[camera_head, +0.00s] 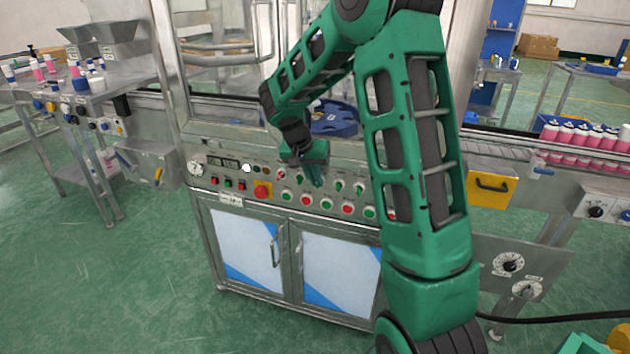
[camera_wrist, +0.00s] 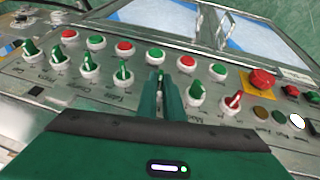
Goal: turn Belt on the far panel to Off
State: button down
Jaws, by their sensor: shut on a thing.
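The far panel (camera_head: 325,207) is the metal front of the machine cabinet, with selector knobs above red and green push buttons. In the wrist view the panel (camera_wrist: 75,82) appears upside down, its labels too small to read, so I cannot tell which knob is Belt. My gripper (camera_head: 316,181) reaches down to the knob row. In the wrist view my gripper (camera_wrist: 163,84) is shut on a selector knob, mostly hidden between the fingers, so its pointing is unclear. A green-handled knob (camera_wrist: 122,74) is at its left; another green-handled knob (camera_wrist: 195,91) and a red-handled knob (camera_wrist: 232,103) are at its right.
A red mushroom button (camera_head: 262,190) is on the panel's left part and also shows in the wrist view (camera_wrist: 262,79). A white dial (camera_head: 196,168) is farther left. Cabinet doors (camera_head: 340,270) are below.

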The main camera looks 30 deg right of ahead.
jog(key=shift+w+a+f+n+g+h, duration=0.1)
jog(key=shift+w+a+n+g+h, duration=0.15)
jog(key=shift+g+h, duration=0.4)
jog(key=shift+w+a+n+g+h, duration=0.2)
jog(key=shift+w+g+h, duration=0.1)
jog(key=shift+g+h, duration=0.35)
jog(key=c, duration=1.9)
grip_release()
jog(key=shift+w, duration=0.1)
jog(key=v, duration=1)
jog(key=shift+w+a+g, duration=0.2)
jog(key=shift+g, duration=0.1)
jog(key=shift+r, duration=0.25)
